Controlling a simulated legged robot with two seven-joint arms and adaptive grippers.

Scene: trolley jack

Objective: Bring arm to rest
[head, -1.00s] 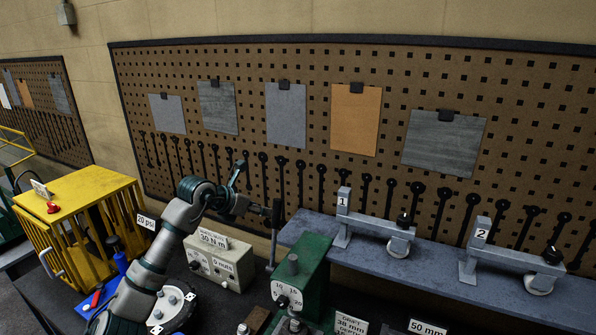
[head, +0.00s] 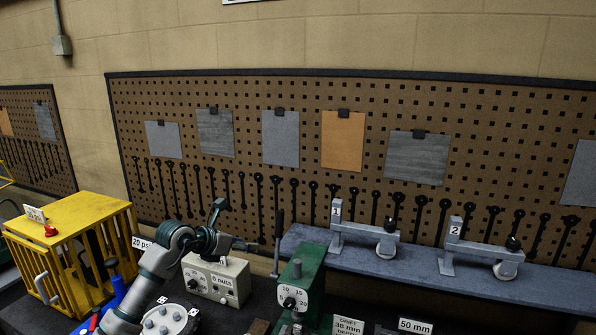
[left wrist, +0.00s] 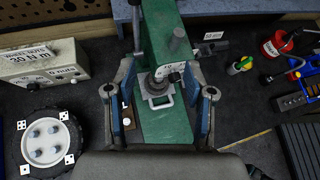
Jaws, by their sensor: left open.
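My left arm rises from the bottom left of the head view. My left gripper (head: 236,226) is open and empty, in front of the pegboard and above a beige box with a dial. In the left wrist view my left gripper (left wrist: 158,92) has its fingers spread wide. Between and beyond them lies a green machine (left wrist: 168,120) with a dial and a metal handle. I cannot tell how far the fingers are above it. It also shows in the head view (head: 306,280). My right gripper is not in view.
A yellow cage (head: 85,235) stands at the left. The beige box (head: 230,280) and a wheel hub (head: 166,321) sit near my arm. A grey shelf (head: 400,268) with two numbered clamps runs along the right. The pegboard (head: 280,190) stands behind.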

